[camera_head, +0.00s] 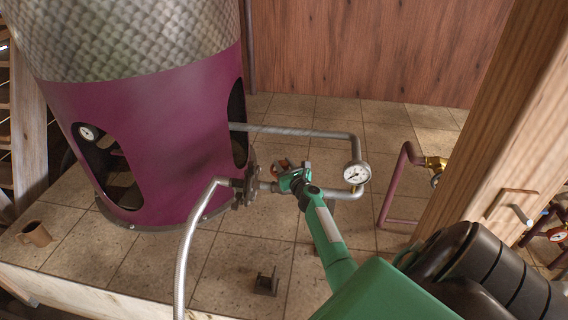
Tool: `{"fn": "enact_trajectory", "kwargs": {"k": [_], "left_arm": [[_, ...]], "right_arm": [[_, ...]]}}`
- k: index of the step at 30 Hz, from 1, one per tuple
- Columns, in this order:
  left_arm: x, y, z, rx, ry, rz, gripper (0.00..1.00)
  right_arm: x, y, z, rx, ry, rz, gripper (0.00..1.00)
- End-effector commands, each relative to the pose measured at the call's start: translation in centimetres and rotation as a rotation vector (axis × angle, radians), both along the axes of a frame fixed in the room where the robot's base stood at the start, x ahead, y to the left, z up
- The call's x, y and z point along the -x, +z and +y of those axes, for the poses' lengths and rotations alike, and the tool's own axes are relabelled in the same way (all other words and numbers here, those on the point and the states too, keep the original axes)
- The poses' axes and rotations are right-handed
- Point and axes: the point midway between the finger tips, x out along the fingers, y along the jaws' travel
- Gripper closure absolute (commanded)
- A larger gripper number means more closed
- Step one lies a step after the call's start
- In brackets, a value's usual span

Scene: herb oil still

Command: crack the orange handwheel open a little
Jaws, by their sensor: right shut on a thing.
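The orange handwheel (283,165) is a small patch of orange on the grey pipe, just right of the purple still. Most of it is hidden behind my right gripper. My right gripper (289,176), at the end of the green arm coming in from the lower right, is at the handwheel and shut on it. How far the handwheel is turned cannot be told. My left gripper is not in view.
The purple still (165,150) stands close on the left. A pressure gauge (356,173) sits on the pipe to the right of my gripper. A silver hose (187,245) drops in front. A wooden post (500,120) stands right.

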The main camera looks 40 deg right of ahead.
Motion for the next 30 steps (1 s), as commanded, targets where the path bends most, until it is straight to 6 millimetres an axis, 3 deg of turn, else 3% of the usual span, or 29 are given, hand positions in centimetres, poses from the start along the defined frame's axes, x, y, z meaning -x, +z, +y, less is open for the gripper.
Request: {"fn": "enact_trajectory", "kwargs": {"k": [14, 15, 18, 30], "left_arm": [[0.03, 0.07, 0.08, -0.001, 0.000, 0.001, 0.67], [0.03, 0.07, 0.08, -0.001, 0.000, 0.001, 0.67], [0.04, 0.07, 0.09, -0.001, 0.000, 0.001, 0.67], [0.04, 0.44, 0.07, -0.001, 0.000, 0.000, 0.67]], "right_arm": [[0.00, -0.04, -0.02, 0.000, 0.015, 0.001, 0.91], [0.00, -0.04, -0.02, 0.001, 0.015, 0.001, 0.66], [-0.01, -0.04, -0.01, 0.001, 0.015, 0.000, 0.48], [0.64, 0.06, 0.22, 0.000, 0.015, 0.000, 0.48]]}}
